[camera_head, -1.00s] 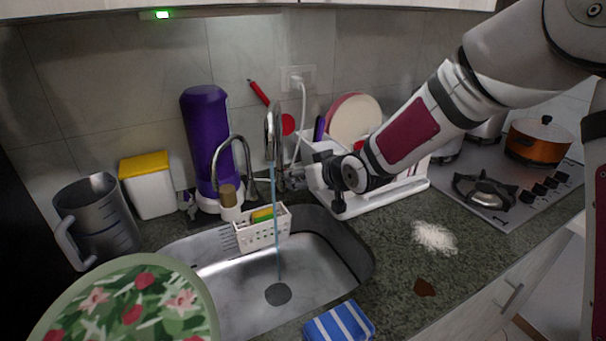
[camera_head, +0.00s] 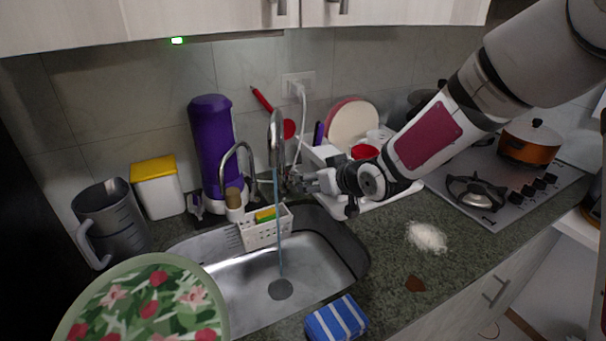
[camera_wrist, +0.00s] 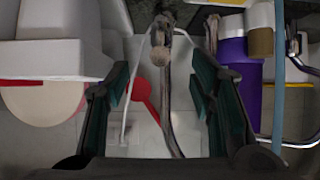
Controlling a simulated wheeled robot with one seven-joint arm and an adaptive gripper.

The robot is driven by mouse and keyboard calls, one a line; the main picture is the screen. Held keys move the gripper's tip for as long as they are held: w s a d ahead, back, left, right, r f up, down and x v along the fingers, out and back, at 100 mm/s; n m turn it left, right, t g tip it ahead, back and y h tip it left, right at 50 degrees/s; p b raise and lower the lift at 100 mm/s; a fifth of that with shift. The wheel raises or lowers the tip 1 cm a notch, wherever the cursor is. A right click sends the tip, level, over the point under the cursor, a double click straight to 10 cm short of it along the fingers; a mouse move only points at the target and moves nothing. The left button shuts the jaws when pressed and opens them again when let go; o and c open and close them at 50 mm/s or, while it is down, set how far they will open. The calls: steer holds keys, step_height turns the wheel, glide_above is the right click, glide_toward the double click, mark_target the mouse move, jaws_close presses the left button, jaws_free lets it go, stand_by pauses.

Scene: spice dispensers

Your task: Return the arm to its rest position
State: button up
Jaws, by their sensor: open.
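My gripper (camera_head: 300,183) is stretched out over the back right of the sink, close to the faucet (camera_head: 276,140). In the wrist view my gripper (camera_wrist: 160,85) has its two dark green fingers spread apart, with nothing held between them. The faucet (camera_wrist: 163,60) shows between and beyond the fingers. A thin stream of water (camera_head: 279,235) runs from the faucet into the steel sink (camera_head: 320,262).
The dish rack (camera_head: 400,193) with plates stands just behind and right of my gripper. A purple bottle (camera_head: 212,140) stands left of the faucet. Cabinets (camera_head: 150,22) hang above. An orange pot (camera_head: 530,143) is on the stove. White powder (camera_head: 427,237) lies on the counter.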

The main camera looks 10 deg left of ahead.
steer(key=shift+s+d+r+p, duration=0.3)
steer(key=shift+s+d+r, duration=0.05)
steer(key=shift+s, duration=0.15)
steer(key=s+d+r+m+g+h, duration=0.1)
steer(key=s+d+r+m+h, duration=0.1)
steer(key=s+d+r+h, duration=0.45)
steer(key=s+d+r+m+g+h, duration=0.15)
steer(key=s+d+r, duration=0.25)
steer(key=s+d, duration=0.55)
steer(key=s+d+m+g, duration=0.1)
steer(key=s+d+m, duration=0.1)
steer(key=s, duration=0.8)
steer(key=s+d+r+m+g, duration=0.1)
steer(key=s+d, duration=0.4)
steer(key=s, duration=0.5)
steer(key=shift+d+r+m+y, duration=0.15)
steer(key=shift+r+m+y, duration=0.05)
steer(key=shift+m+y, duration=0.25)
steer(key=shift+o, duration=0.2)
steer(key=shift+g, duration=0.25)
